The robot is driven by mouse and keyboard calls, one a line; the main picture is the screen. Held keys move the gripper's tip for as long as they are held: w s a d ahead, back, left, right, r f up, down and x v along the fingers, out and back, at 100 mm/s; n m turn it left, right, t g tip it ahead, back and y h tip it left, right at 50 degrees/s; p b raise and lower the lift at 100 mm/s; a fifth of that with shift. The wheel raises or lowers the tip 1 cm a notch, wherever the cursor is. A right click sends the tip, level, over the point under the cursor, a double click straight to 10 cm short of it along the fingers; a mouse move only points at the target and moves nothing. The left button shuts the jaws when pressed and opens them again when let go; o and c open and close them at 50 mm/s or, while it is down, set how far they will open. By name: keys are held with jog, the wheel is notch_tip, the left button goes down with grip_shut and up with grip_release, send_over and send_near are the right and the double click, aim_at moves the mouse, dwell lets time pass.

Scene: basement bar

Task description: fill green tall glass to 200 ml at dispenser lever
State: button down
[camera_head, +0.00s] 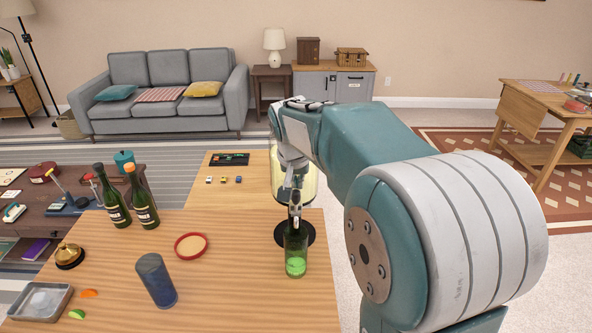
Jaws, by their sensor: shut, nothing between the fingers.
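The green tall glass (295,258) stands upright on the wooden counter, in front of the dispenser. Its lower part looks brighter green; I cannot read a fill level or tell how much liquid is in it. The dispenser (309,181) has a clear tank with a yellowish content and a dark round base, largely hidden behind my arm and the glass. My gripper (295,206) is shut with nothing in it, right above the glass at the dispenser's front. The dispenser lever is hidden behind my gripper, and I cannot tell whether they touch.
A dark blue cup (156,281), a red-rimmed round dish (191,246) and two green bottles (143,197) stand on the counter to the left. Counter between cup and glass is clear.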

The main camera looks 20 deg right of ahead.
aim_at(298, 202)
jog(key=shift+x, duration=0.85)
jog(key=shift+s, duration=0.1)
jog(key=shift+s+a+t, duration=0.1)
jog(key=shift+s+t, duration=0.05)
jog(key=shift+t, duration=0.25)
jog(key=shift+s+r, duration=0.1)
jog(key=shift+s, duration=0.05)
jog(key=shift+s+a+t+h, duration=0.3)
jog(key=shift+s+t+h, duration=0.25)
jog(key=shift+t, duration=0.45)
jog(key=shift+s+a, duration=0.25)
jog(key=shift+s, duration=0.35)
jog(key=shift+s+a, duration=0.2)
jog(key=shift+s, duration=0.4)
jog(key=shift+s+a+f, duration=0.15)
jog(key=shift+s+f, duration=0.1)
jog(key=shift+f, duration=0.05)
jog(key=shift+s+f, duration=0.15)
jog(key=shift+f, duration=0.1)
dwell(1.2)
